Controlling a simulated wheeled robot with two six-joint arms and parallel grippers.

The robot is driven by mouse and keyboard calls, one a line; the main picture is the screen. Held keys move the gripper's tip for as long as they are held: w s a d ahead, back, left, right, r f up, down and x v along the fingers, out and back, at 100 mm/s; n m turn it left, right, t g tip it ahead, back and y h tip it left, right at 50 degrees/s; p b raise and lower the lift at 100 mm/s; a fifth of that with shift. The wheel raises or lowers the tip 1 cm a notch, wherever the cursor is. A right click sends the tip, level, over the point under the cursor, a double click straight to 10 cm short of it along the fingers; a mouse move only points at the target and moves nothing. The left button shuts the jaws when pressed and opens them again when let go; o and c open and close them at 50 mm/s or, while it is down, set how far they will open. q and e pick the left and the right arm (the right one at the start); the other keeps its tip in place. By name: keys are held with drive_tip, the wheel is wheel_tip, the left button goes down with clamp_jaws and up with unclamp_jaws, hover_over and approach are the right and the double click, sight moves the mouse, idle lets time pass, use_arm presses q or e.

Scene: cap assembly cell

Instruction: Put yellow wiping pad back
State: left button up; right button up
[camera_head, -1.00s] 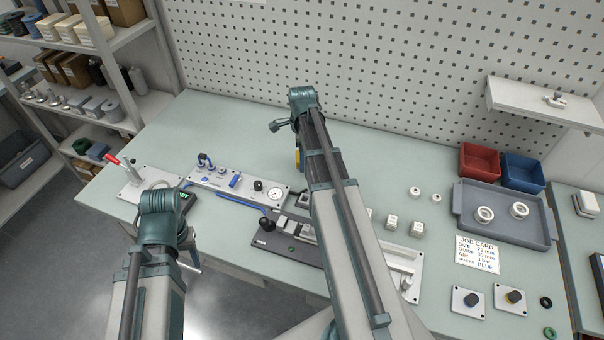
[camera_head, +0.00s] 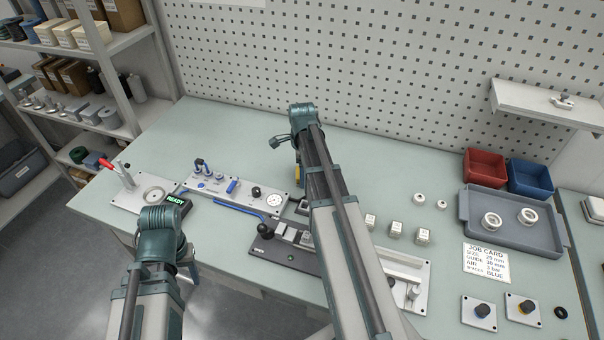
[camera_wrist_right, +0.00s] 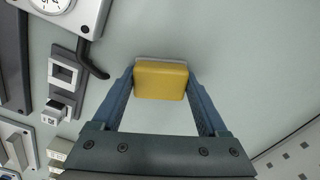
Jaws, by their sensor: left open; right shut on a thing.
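The yellow wiping pad (camera_wrist_right: 161,82), a yellow block with a pale backing, sits between the fingertips of my right gripper (camera_wrist_right: 161,90) in the right wrist view. The right gripper is shut on it. A sliver of the pad (camera_head: 298,174) shows beside the right wrist in the head view, over the back middle of the bench; most of it is hidden by my arm. I cannot tell whether the pad touches the bench top. My left gripper (camera_head: 191,266) is mostly hidden below its wrist, near the front left bench edge, with no object visible in it.
A gauge panel (camera_head: 212,186) and a dark fixture (camera_head: 285,250) stand left of my right arm. White blocks (camera_head: 396,229), a grey tray (camera_head: 466,207), red bin (camera_head: 484,168) and blue bin (camera_head: 530,178) are to the right. The back strip below the pegboard (camera_head: 390,70) is clear.

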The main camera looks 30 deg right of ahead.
drive_tip(key=o, duration=1.1)
drive_tip(key=shift+f, duration=0.1)
wheel_tip(320, 180, up, 12)
drive_tip(key=p, duration=1.2)
drive_tip(key=shift+r, duration=0.2)
